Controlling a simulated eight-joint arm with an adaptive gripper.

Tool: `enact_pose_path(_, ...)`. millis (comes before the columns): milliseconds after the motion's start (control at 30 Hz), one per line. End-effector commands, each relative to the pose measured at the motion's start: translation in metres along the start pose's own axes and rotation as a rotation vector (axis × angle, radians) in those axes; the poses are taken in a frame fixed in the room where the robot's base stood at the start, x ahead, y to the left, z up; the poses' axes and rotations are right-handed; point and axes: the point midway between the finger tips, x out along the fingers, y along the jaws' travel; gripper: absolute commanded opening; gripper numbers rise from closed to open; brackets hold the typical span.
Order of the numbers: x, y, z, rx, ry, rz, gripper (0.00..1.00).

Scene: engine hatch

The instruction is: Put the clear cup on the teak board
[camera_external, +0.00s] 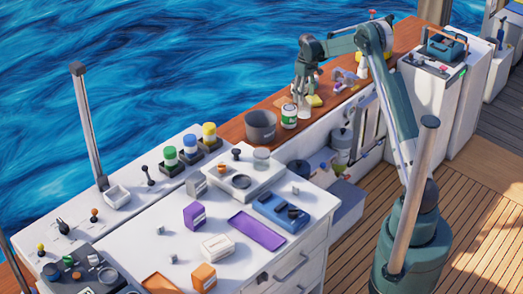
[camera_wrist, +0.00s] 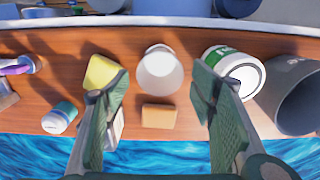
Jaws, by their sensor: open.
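The clear cup (camera_wrist: 160,70) stands on the long brown wooden ledge (camera_wrist: 200,125), between my fingers in the wrist view and farther down. It is pale and see-through; in the external view it shows faintly (camera_external: 304,112) under the gripper. My gripper (camera_external: 302,92) is open above it, fingers pointing down, holding nothing; it also shows in the wrist view (camera_wrist: 155,92). A small tan block (camera_wrist: 159,116) lies beside the cup on the sea side. A flat orange-brown piece (camera_external: 160,284) lies at the white counter's front edge. I cannot tell which wooden piece is the teak board.
Close by are a green-and-white can (camera_wrist: 232,68), a grey pot (camera_wrist: 298,95), a yellow sponge-like block (camera_wrist: 101,72) and a small white bottle (camera_wrist: 58,118). The white counter holds a purple tray (camera_external: 257,230), a blue case (camera_external: 282,210) and boxes, with bare areas between.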

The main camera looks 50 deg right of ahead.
Motion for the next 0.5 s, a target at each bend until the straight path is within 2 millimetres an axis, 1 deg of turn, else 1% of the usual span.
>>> enact_pose_path(33, -0.009, 0.000, 0.000, 0.000, 0.000, 0.000, 0.56)
enact_pose_path(200, -0.029, 0.000, 0.000, 0.000, 0.000, 0.000, 0.56)
enact_pose_path(333, -0.036, 0.000, 0.000, 0.000, 0.000, 0.000, 0.56)
enact_pose_path(500, -0.039, 0.000, 0.000, 0.000, 0.000, 0.000, 0.56)
